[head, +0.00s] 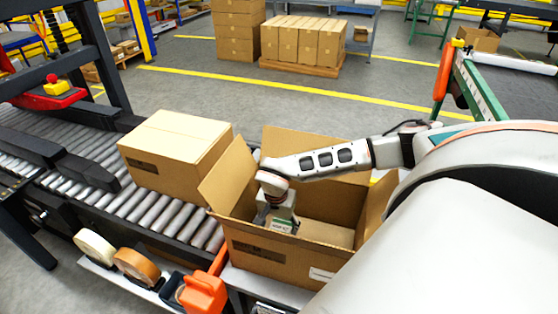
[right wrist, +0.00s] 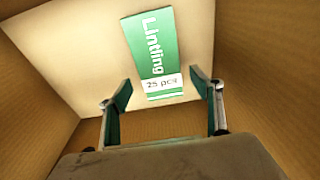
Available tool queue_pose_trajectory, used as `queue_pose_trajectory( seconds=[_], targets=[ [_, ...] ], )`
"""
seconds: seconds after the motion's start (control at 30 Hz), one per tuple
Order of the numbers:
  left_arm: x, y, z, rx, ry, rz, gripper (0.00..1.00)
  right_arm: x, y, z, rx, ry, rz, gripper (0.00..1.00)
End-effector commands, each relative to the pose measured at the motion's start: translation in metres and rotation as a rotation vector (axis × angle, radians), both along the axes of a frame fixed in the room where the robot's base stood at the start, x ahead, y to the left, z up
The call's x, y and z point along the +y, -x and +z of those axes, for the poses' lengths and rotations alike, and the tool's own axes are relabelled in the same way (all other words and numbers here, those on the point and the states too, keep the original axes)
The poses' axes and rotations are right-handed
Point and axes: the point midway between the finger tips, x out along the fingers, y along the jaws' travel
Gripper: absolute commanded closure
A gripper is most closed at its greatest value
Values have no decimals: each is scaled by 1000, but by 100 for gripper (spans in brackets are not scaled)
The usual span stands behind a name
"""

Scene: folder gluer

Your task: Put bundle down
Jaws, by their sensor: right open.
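The bundle (right wrist: 153,48), a flat green piece with white lettering and a white "25 pcs" strip, lies on a pale surface inside the open carton (head: 268,250). In the head view a bit of its green (head: 281,226) shows at the fingertips. My right gripper (head: 278,220) reaches down into the carton. In the right wrist view its two fingers (right wrist: 161,98) stand apart, with nothing held between them. The bundle appears beyond the fingertips; whether they touch cannot be told. My left gripper is in neither view.
The carton's flaps stand open around my right arm. A closed carton (head: 176,153) sits on the roller conveyor (head: 118,208) to the left. Tape rolls (head: 136,266) and an orange tool (head: 203,293) sit at the front edge. Stacked cartons (head: 303,42) stand farther back.

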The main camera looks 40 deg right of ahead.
Motion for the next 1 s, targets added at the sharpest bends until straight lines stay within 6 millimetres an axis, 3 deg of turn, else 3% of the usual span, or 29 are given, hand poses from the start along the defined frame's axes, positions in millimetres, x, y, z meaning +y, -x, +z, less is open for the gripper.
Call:
queue_pose_trajectory(
  seconds=[0.03,0.2,0.4,0.6,1.0],
  targets=[
    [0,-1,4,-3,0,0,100,0,-1,14,-6,0,1,35],
    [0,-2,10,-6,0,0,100,4,1,49,-5,0,0,35],
    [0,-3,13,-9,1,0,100,8,4,77,-4,0,0,35],
    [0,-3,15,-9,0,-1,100,9,6,88,0,0,0,35],
    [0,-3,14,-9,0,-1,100,9,6,88,0,0,-1,35]
  ],
)
